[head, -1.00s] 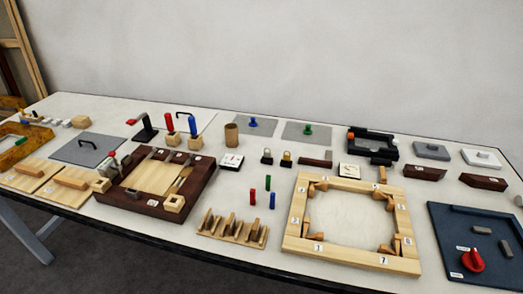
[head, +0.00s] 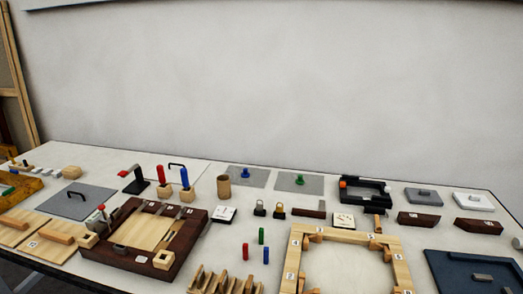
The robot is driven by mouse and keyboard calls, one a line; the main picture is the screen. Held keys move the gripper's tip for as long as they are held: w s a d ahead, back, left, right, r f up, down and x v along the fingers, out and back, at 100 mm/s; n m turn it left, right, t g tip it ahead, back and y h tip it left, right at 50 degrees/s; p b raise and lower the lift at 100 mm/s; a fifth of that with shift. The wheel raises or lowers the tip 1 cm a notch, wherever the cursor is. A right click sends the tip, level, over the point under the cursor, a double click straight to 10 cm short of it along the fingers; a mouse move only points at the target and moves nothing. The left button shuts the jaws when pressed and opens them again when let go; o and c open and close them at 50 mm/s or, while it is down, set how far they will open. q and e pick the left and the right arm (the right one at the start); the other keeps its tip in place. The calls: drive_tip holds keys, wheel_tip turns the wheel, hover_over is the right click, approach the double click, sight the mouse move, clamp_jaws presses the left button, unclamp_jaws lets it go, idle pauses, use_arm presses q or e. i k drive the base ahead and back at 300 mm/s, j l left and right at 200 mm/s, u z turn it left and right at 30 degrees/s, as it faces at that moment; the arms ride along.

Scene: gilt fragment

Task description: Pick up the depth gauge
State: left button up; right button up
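No thing is clearly recognisable as the depth gauge at this size. A small square piece with a pale dial-like face (head: 344,219) lies flat right of the middle of the table. A similar small pale-topped block (head: 224,215) lies farther left, beside the dark wooden frame (head: 188,247). I cannot tell whether either is the depth gauge. Neither of my grippers is in the head view, and nothing is seen being held.
The pale table (head: 330,190) is crowded. A light wooden frame (head: 385,237) and a blue-grey tray (head: 445,258) are in front. A black fixture (head: 375,184) and grey and white blocks stand at the back right. Red, green and blue pegs (head: 261,236) stand near the middle.

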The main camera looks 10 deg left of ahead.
sight(96, 223)
drive_tip(key=u, duration=1.4)
drive_tip(key=i+j+z, duration=0.15)
drive_tip(key=j, duration=0.2)
drive_tip(key=i+j+z, duration=0.15)
drive_tip(key=j, duration=0.25)
drive_tip(key=i+j+z, duration=0.1)
drive_tip(key=j, duration=0.3)
drive_tip(key=i+j+z, duration=0.15)
drive_tip(key=j, duration=0.3)
drive_tip(key=i+j+z, duration=0.15)
drive_tip(key=j, duration=0.3)
drive_tip(key=i+j+z, duration=0.15)
drive_tip(key=j, duration=0.3)
